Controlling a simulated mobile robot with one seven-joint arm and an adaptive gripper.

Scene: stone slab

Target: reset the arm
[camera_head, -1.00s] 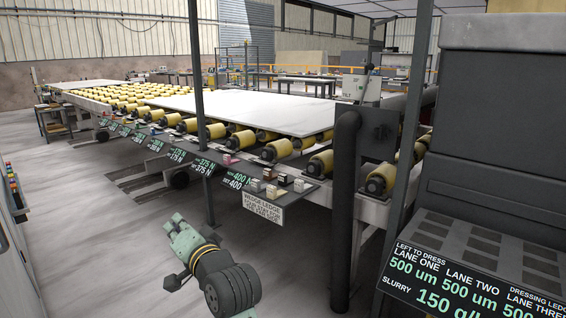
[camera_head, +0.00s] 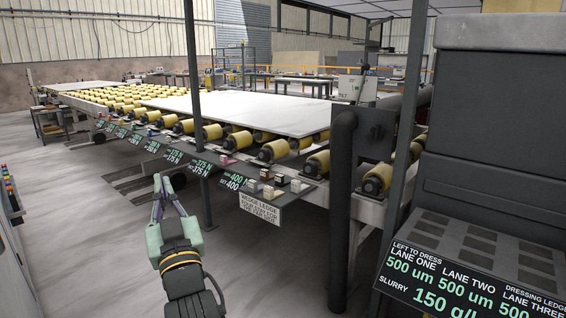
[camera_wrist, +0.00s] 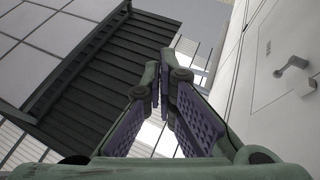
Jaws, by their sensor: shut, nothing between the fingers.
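My gripper (camera_head: 158,182) is in the lower left of the head view, pointing up and away over the open floor. Its green and purple fingers are closed together with nothing between them. In the wrist view the two padded fingers of my gripper (camera_wrist: 164,62) come together at the tips. It is apart from the roller line and touches nothing that I can see.
A roller conveyor with yellow rollers (camera_head: 272,151) carries a pale stone slab (camera_head: 245,112). A wedge ledge with small blocks (camera_head: 270,189) juts from its near side. A dark post (camera_head: 342,215) and a dark cabinet (camera_head: 490,120) stand right. Floor (camera_head: 90,215) is clear at left.

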